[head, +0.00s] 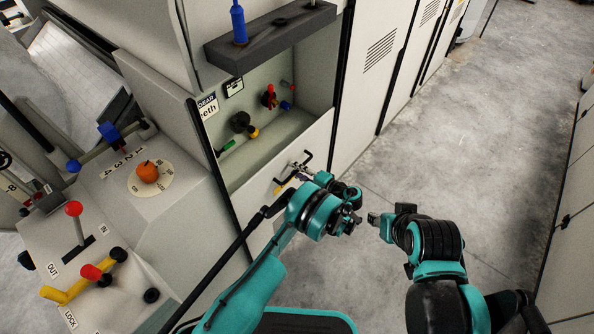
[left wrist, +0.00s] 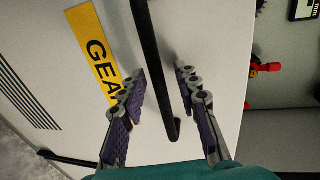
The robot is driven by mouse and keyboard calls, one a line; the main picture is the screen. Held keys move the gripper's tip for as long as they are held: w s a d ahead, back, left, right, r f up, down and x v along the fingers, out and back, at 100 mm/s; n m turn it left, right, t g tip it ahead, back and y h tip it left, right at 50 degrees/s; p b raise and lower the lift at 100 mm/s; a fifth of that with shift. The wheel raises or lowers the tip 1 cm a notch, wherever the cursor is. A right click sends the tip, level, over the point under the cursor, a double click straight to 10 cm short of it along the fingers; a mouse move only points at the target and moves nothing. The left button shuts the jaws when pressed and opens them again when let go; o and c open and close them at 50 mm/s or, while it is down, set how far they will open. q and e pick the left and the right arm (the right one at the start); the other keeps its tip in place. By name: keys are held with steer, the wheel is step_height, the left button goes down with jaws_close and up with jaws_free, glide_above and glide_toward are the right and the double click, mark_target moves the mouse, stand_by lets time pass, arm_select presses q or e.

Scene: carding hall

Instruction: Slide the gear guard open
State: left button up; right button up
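The gear guard (head: 317,142) is a pale panel below an open recess. In the left wrist view it bears a yellow label (left wrist: 100,62) whose visible letters read "GEA"; a finger hides the rest. A black bar handle (left wrist: 150,40) stands on the guard. My left gripper (head: 294,172) is at the guard's front. In the left wrist view my left gripper (left wrist: 160,76) is open, its two fingers on either side of the handle with gaps showing. My right gripper (head: 376,219) is right of the left one, over the floor, away from the guard; its fingers are unclear.
The recess (head: 262,155) holds coloured knobs. A dark shelf (head: 275,38) juts out above it. A control console (head: 150,215) with levers and an orange knob stands at left. Tall cabinets (head: 375,60) line the back. The floor (head: 470,130) at right is clear.

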arm_select(q)
steer(key=v, duration=0.7)
steer(key=shift+d, duration=0.25)
steer(key=shift+s, duration=0.15)
